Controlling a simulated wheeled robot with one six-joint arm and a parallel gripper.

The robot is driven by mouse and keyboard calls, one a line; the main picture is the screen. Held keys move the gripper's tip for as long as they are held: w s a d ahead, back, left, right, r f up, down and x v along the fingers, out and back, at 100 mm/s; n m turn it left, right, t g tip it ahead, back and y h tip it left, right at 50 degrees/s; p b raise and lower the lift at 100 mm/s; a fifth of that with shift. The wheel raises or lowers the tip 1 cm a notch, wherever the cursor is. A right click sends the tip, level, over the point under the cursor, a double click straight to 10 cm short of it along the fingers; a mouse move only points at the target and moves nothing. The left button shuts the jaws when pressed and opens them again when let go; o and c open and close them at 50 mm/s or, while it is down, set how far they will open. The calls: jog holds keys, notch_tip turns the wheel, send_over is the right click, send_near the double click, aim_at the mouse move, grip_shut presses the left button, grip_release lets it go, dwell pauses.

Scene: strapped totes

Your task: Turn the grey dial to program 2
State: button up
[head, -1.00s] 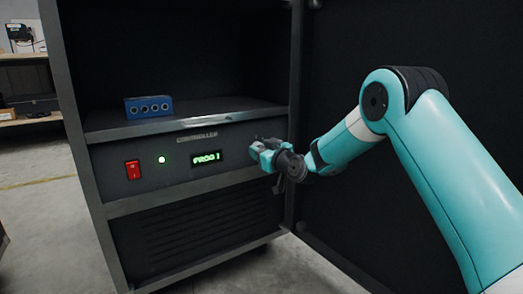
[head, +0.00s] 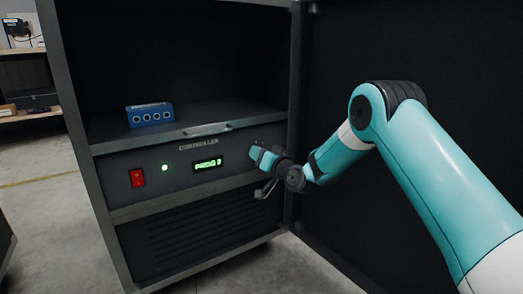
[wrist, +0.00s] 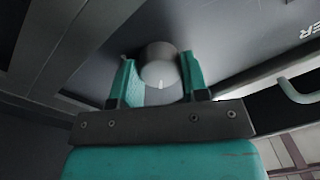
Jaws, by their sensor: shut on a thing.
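The grey dial (wrist: 160,72) is a round knob on the controller panel, with a small white mark on its face. In the wrist view it sits between the two teal fingers of my gripper (wrist: 160,62), which is shut on it. In the head view my gripper (head: 259,156) is at the right end of the panel and hides the dial. The green display (head: 208,163) left of it appears to read PROG 2; the last character is a little blurred.
A blue box with sockets (head: 150,115) stands on the shelf above. The dark open cabinet door (head: 420,60) is close behind my arm on the right.

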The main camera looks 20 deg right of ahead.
jog(key=shift+m+p, duration=0.3)
jog(key=shift+m, duration=0.2)
jog(key=o, duration=0.9)
jog(key=b+v, duration=0.7)
jog(key=v, duration=1)
jog(key=shift+s, duration=0.2)
